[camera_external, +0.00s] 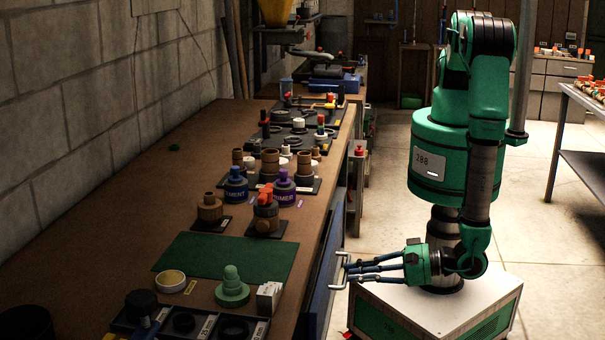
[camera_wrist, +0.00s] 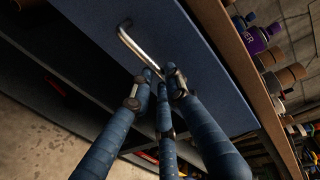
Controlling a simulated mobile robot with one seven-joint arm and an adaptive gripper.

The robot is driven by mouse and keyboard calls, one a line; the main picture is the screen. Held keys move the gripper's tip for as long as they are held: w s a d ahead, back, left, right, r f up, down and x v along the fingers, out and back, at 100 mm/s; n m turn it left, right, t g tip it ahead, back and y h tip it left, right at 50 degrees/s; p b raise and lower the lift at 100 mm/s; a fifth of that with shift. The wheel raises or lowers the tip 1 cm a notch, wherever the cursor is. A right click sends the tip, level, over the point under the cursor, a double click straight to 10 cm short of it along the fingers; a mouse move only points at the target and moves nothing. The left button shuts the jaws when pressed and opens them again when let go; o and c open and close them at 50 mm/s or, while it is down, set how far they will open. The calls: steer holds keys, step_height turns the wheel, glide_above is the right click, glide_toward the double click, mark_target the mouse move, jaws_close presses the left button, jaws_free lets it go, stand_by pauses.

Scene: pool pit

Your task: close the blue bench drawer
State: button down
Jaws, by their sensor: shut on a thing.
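The blue bench drawer (camera_external: 322,285) is in the side of the long wooden bench, near the front in the external view. Its blue front (camera_wrist: 200,60) fills much of the wrist view. A bent metal bar handle (camera_external: 338,270) stands out from it and also shows in the wrist view (camera_wrist: 128,38). My gripper (camera_external: 350,269) reaches in from the right with its blue fingers at the handle. In the wrist view its fingertips (camera_wrist: 160,82) close around one end of the handle. How far the drawer stands out is hard to tell.
The bench top (camera_external: 120,220) carries a green mat (camera_external: 225,258), a green stacked piece (camera_external: 232,290), a purple bottle (camera_external: 284,190) and several other jars. A metal table (camera_external: 585,100) stands at the right.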

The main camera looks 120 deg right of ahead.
mark_target(332, 270)
steer(key=x, duration=0.2)
steer(key=r+x, duration=0.1)
steer(key=x, duration=0.1)
steer(key=shift+w+d+f, duration=0.1)
steer(key=shift+w+d, duration=0.2)
steer(key=shift+w, duration=0.05)
steer(key=c, duration=1.7)
jaws_free()
steer(key=shift+w+d, duration=0.1)
steer(key=shift+w, duration=0.05)
steer(key=shift+o, duration=0.2)
steer(key=v, duration=1.2)
